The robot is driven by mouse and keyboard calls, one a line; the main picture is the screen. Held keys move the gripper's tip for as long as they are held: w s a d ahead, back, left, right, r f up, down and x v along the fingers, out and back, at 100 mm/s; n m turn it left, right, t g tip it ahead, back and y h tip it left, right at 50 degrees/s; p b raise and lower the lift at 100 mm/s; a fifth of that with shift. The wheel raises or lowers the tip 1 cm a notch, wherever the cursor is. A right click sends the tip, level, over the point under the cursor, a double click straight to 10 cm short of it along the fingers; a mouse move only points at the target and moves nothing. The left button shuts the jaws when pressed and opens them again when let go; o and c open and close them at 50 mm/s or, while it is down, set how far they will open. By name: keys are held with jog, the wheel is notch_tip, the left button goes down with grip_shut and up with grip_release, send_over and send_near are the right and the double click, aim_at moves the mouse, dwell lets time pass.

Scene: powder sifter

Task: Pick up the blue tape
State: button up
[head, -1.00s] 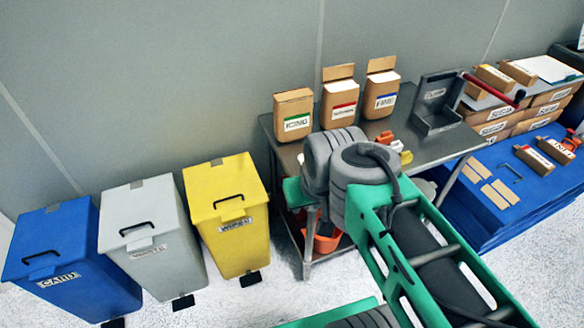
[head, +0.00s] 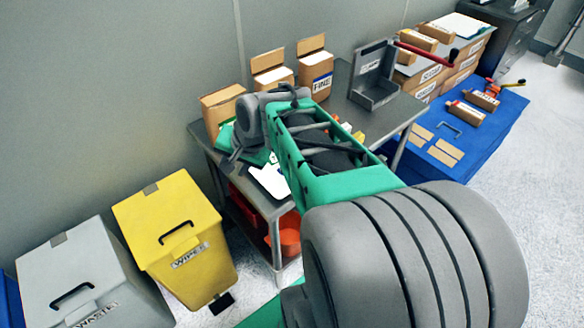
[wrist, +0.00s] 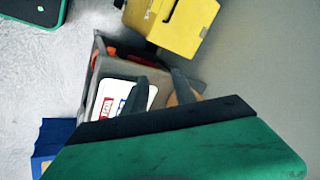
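I cannot make out the blue tape for certain in either view. My gripper (wrist: 160,88) shows in the wrist view as two dark fingers spread apart, with nothing visible between them. They point at the grey table (wrist: 97,75), and a white piece with red and blue marks (wrist: 106,97) lies partly behind the left finger. In the head view the gripper (head: 235,158) is above the left end of the table (head: 420,113), in front of the brown boxes. My arm hides much of the tabletop.
Brown boxes (head: 318,72) stand along the table's back, beside a grey open tray (head: 372,85). A yellow bin (head: 165,210) and a grey bin (head: 75,265) stand left of the table. An orange bin (head: 290,238) is underneath.

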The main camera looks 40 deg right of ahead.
jog(key=w+d+f+m+t+b, duration=0.1)
jog(key=d+f+m+b, duration=0.1)
jog(key=d+f+m, duration=0.3)
jog(key=w+d+f+m+t+b, duration=0.1)
jog(key=d+f+m+t+b, duration=0.1)
jog(key=d+f+m, duration=0.3)
jog(key=w+d+f+m+t+b, duration=0.1)
jog(key=d+f+m, duration=0.4)
jog(key=d, duration=0.5)
jog(key=shift+w+d+f+m+t+y+b, duration=0.2)
jog(key=shift+w+m+t+y+b, duration=0.25)
jog(key=shift+m+b, duration=0.8)
jog(key=s+d+m+t, duration=0.1)
jog(key=d+m, duration=0.1)
jog(key=d, duration=0.1)
jog(key=s+d+f+m+t+h+b, duration=0.1)
jog(key=d+m, duration=0.2)
jog(key=s+d+f+m+t+b, duration=0.1)
jog(key=d+m, duration=0.2)
jog(key=shift+s+f+h, duration=0.25)
jog(key=shift+s+h, duration=0.1)
jog(key=shift+w+d+f+m, duration=0.1)
jog(key=shift+w+m, duration=0.15)
jog(key=shift+w, duration=0.1)
jog(key=x, duration=0.6)
jog(key=shift+w+f, duration=0.1)
jog(key=shift+w, duration=0.3)
grip_shut()
